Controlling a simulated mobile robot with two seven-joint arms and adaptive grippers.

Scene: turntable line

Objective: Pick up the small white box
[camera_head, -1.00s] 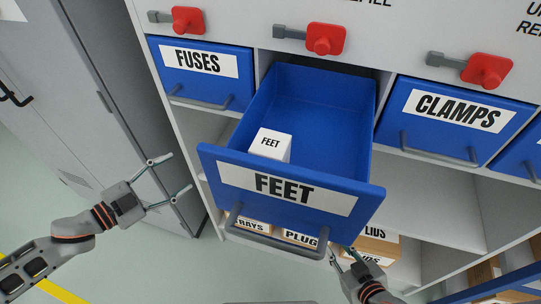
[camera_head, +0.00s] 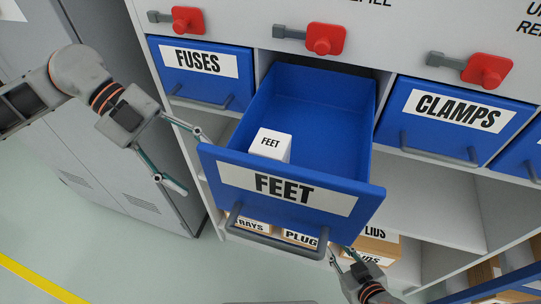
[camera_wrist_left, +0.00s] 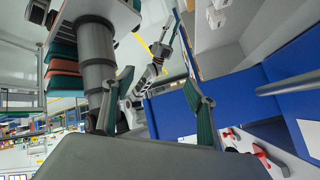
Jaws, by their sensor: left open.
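The small white box (camera_head: 270,145), labelled FEET, stands inside the open blue FEET drawer (camera_head: 325,125), near its front left corner. My left gripper (camera_head: 190,162) is open and empty, left of the drawer's front left corner and apart from the box. Its two spread fingers also show in the left wrist view (camera_wrist_left: 158,88), with nothing between them. My right gripper (camera_head: 344,254) is just below the drawer front, close to the right end of the grey drawer handle (camera_head: 270,240); whether it is closed on anything is unclear.
Closed blue drawers FUSES (camera_head: 202,70) and CLAMPS (camera_head: 455,115) flank the open one. Red knobs (camera_head: 324,39) are above. Labelled boxes (camera_head: 300,238) sit on the shelf below. A grey cabinet (camera_head: 110,150) stands left. Most of the drawer's inside is free.

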